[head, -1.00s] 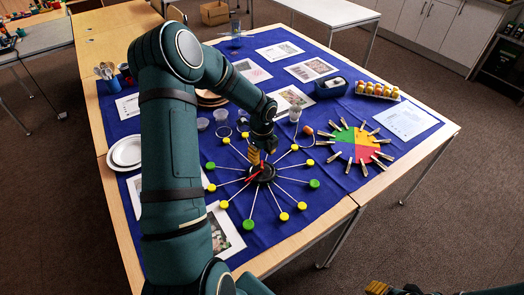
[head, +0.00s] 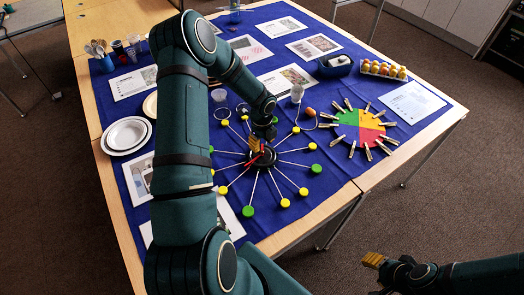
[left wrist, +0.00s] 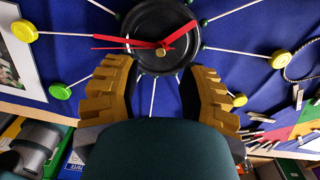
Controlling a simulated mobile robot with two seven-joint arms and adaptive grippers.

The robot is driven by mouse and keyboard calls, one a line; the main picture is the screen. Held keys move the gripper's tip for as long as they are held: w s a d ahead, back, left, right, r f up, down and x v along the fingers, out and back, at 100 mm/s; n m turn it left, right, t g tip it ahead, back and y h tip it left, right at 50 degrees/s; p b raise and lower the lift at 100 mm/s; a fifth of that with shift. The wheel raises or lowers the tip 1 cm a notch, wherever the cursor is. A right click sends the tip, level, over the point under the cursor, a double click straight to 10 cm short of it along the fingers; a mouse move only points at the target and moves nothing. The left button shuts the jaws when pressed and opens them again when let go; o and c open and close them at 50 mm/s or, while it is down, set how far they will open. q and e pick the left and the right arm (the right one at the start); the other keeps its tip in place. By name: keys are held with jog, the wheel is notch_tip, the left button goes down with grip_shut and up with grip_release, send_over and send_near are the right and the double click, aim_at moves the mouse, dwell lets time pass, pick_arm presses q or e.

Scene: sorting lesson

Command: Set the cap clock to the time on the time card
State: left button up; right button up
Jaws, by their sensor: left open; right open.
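The cap clock lies on the blue cloth, with a black hub (head: 263,159) and white spokes ending in yellow and green caps. In the left wrist view its hub (left wrist: 158,24) carries red hands (left wrist: 180,34): one points up-right, and a wider and a thinner one point left. My left gripper (head: 257,145) is over the hub. In the left wrist view its yellow fingers (left wrist: 157,82) are apart, just below the hub, with nothing between them. My right gripper (head: 374,260) is open and empty, off the table at lower right. I cannot tell which sheet is the time card.
A red, green and yellow disc (head: 359,126) ringed with clothespins lies right of the clock. Printed sheets (head: 413,102) lie around the cloth. White plates (head: 126,135) stand at left, and a tray of yellow-orange items (head: 384,70) at the back right. My left arm hides part of the table.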

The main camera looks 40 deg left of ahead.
aim_at(262, 151)
pick_arm(q)
jog(key=shift+f, duration=2.35)
grip_shut()
